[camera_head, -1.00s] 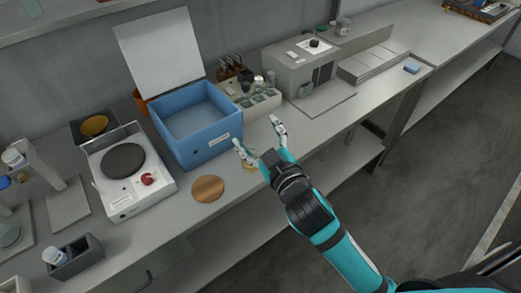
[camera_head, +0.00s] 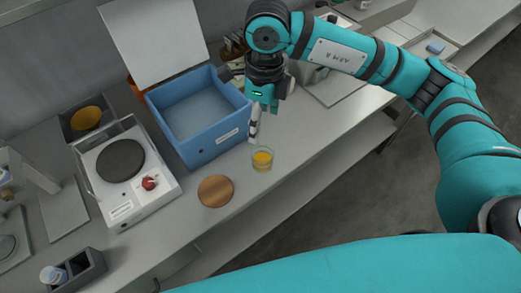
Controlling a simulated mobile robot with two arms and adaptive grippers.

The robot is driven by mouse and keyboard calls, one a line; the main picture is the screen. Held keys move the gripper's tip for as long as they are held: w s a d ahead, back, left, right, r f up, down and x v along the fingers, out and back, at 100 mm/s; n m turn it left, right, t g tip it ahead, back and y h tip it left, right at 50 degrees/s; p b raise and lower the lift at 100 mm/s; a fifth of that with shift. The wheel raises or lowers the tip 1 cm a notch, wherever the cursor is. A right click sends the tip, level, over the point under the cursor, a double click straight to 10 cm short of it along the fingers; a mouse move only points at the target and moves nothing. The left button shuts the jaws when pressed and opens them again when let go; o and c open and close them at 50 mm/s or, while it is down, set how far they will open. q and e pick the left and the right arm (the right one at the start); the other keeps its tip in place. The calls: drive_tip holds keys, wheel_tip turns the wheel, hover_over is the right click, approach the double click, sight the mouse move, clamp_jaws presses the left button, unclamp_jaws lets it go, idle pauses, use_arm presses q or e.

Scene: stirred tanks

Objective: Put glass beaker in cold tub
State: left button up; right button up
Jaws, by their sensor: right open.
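The glass beaker (camera_head: 262,161), with orange-yellow liquid in its lower part, stands upright on the bench near the front edge. The blue cold tub (camera_head: 213,145) is just left of and behind it, with its pale lid (camera_head: 155,45) raised and its inside looking empty. My right gripper (camera_head: 256,138) is open and points down at the beaker, its fingers just above or at the rim. I cannot tell whether they touch the glass. My left gripper is not in view.
A round wooden mat (camera_head: 216,191) lies left of the beaker. A white hot plate (camera_head: 130,178) with a red knob stands left of the tub. A grey rack (camera_head: 88,270) is at the lower left. My right arm covers part of the equipment behind.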

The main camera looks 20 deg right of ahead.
sight(264, 161)
drive_tip(key=f+p, duration=0.1)
drive_tip(key=f, duration=0.3)
drive_tip(key=f+p, duration=0.1)
drive_tip(key=f, duration=0.2)
drive_tip(key=f+p, duration=0.1)
drive_tip(key=f, duration=0.3)
drive_tip(key=shift+d+f+p, duration=0.3)
drive_tip(key=shift+d+p, duration=0.05)
drive_tip(key=shift+s+f+p, duration=0.1)
drive_tip(key=shift+f+p, duration=0.35)
drive_tip(key=shift+f, duration=0.05)
wheel_tip(264, 161, down, 4)
drive_tip(key=shift+r+p, duration=0.15)
drive_tip(key=shift+p, duration=0.7)
drive_tip(key=shift+f, duration=0.35)
drive_tip(key=shift+c, duration=0.4)
drive_tip(key=c, duration=1.3)
drive_tip(key=shift+c, duration=0.2)
